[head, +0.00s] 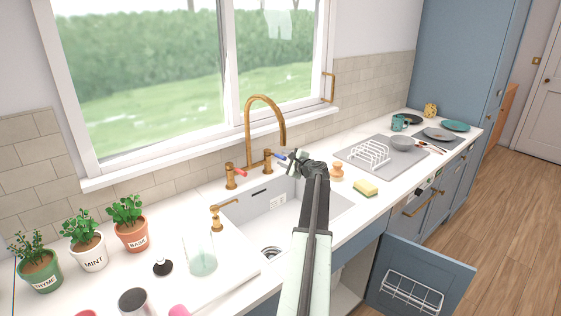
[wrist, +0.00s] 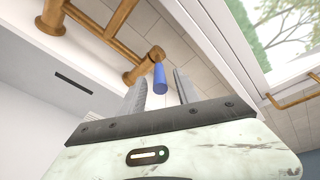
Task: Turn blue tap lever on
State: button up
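The blue tap lever (head: 280,157) sticks out from the right-hand valve of the brass tap (head: 249,118) behind the sink. In the wrist view the blue lever (wrist: 160,78) points toward my gripper, its end between or just beyond the fingertips. My gripper (head: 294,157) is at the lever, over the sink. In the wrist view its two fingers (wrist: 158,84) are apart, one on each side of the lever, with gaps showing. I cannot tell how deep the lever sits between them. The red lever (head: 239,169) is on the left valve.
The white sink (head: 268,212) lies below my arm. A window (head: 170,80) stands behind the tap. A brass soap pump (head: 215,219), glass jar (head: 201,254) and potted herbs (head: 130,226) are left. A sponge (head: 365,188) and toast rack (head: 368,153) are right. A cabinet door (head: 420,278) hangs open below.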

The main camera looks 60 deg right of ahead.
aim_at(275, 155)
jog(key=shift+x, duration=1.2)
jog(key=shift+s, duration=0.1)
grip_shut()
jog(key=shift+a, duration=0.1)
